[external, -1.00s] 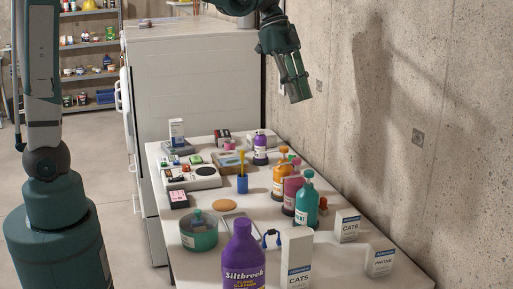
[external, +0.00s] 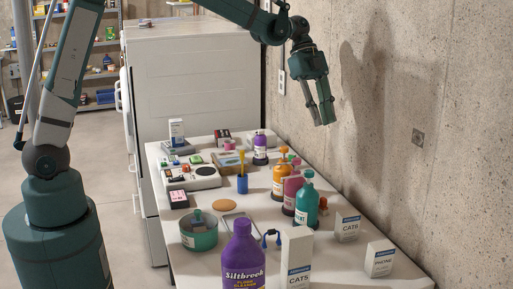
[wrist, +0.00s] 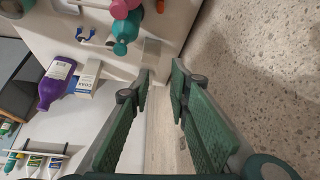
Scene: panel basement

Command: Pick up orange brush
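A thin orange-yellow handle (external: 242,158) stands up out of a small blue cup (external: 242,183) on the white table; it may be the orange brush, but its lower end is hidden in the cup. A small orange-red object (external: 323,204) beside the teal pump bottle (external: 307,204) is too small to identify. My gripper (external: 322,116) hangs high over the table's right side, near the wall and well apart from the cup. In the wrist view my gripper (wrist: 160,88) has its green-padded fingers apart with nothing between them. The cup is not visible there.
Pump bottles stand right of the cup. A purple bottle (external: 243,262), white boxes (external: 380,259) and a teal pot (external: 199,234) are near the front. Devices (external: 193,177) lie at the left. The concrete wall (external: 430,110) borders the table's right side.

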